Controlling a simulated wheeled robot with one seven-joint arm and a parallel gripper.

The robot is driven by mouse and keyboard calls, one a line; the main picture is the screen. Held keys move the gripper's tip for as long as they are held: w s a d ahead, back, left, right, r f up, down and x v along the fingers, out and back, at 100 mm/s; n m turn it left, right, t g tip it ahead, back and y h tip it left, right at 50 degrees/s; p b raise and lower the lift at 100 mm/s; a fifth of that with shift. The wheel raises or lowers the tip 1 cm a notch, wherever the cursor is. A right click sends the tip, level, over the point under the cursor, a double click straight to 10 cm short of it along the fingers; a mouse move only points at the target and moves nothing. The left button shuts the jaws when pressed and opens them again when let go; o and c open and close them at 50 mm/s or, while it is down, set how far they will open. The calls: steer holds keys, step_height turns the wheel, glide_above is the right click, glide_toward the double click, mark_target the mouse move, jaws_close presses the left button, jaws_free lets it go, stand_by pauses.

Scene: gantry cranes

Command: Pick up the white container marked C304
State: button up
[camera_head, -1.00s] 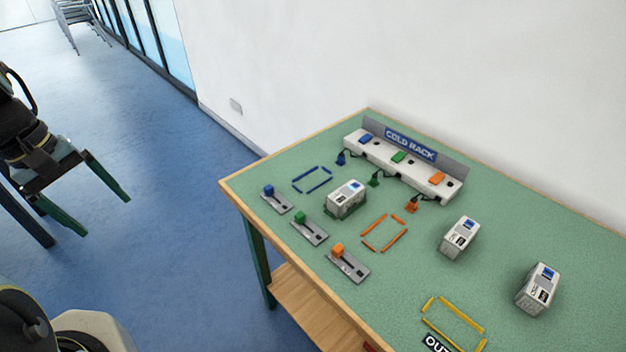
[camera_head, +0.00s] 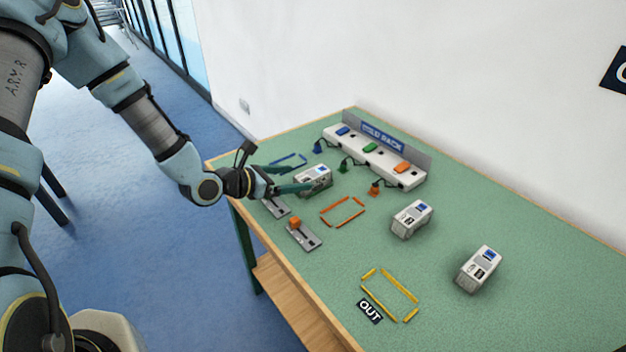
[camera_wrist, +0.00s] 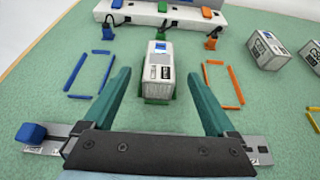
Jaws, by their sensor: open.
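Three white containers with blue and dark labels stand on the green table (camera_head: 330,285); I cannot read their markings surely. The nearest one to my gripper (camera_head: 290,177) is a white container (camera_head: 318,176) in the green-marked bay. In the wrist view this container (camera_wrist: 158,72) stands upright ahead, roughly centred between the two teal fingers of my gripper (camera_wrist: 158,82). My gripper is open and empty, its fingertips close to the container's near end. A second white container (camera_head: 411,219) stands right of the orange outline, and a third (camera_head: 478,268) farther right.
The cold rack (camera_head: 375,160) with blue, green and orange switches stands at the back. Blue (camera_wrist: 90,75) and orange (camera_head: 343,211) outlines flank the container. A slider with an orange knob (camera_head: 296,226) lies in front. The yellow outline (camera_head: 390,295) is empty.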

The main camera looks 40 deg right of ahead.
mark_target(308, 176)
steer(key=p+x, duration=0.1)
steer(key=x, duration=0.4)
steer(key=shift+d+f+p, duration=0.1)
steer(key=shift+d+p, duration=0.3)
steer(key=shift+p+x, duration=0.75)
steer(key=shift+x, duration=1.35)
steer(key=shift+f, duration=0.2)
jaws_close()
